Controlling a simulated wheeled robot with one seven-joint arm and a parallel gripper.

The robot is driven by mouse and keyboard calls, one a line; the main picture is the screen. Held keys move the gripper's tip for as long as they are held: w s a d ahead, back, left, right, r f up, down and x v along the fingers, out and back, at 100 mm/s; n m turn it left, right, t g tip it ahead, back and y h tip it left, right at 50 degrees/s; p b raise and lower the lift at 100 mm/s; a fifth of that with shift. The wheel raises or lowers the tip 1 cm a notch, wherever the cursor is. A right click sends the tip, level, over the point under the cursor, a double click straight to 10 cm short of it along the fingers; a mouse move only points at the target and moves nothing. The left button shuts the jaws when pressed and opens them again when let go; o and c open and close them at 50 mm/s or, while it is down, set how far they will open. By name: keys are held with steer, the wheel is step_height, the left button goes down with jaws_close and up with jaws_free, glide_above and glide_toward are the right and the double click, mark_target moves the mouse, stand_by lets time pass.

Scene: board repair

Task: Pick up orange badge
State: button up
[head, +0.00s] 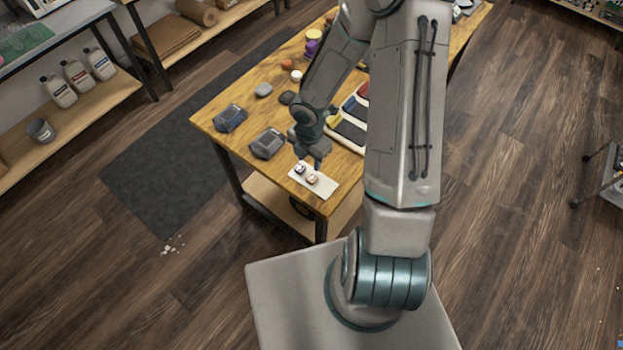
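A small badge with an orange-brown tint (312,180) lies on a pale card (327,189) near the front corner of the wooden table. A second small badge with dark markings (300,169) lies beside it on the same card, up and to the left. My gripper (317,163) points down just above and behind the card, close to both badges. The badges look apart from the fingers, but the view is too small to be sure of the gap. Whether the fingers are open or shut is not clear.
Two grey-blue devices (268,143) (230,118) sit on the wooden table (212,122) left of my gripper. A tray with dark and coloured parts (347,134) lies to the right, partly behind my arm. Small round items (296,76) stand farther back.

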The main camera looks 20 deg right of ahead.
mark_target(311, 179)
step_height(311, 179, down, 10)
steer(key=shift+s+d+r+b, duration=0.15)
steer(key=shift+r+b, duration=0.05)
steer(key=shift+b, duration=0.65)
steer(key=c, duration=0.7)
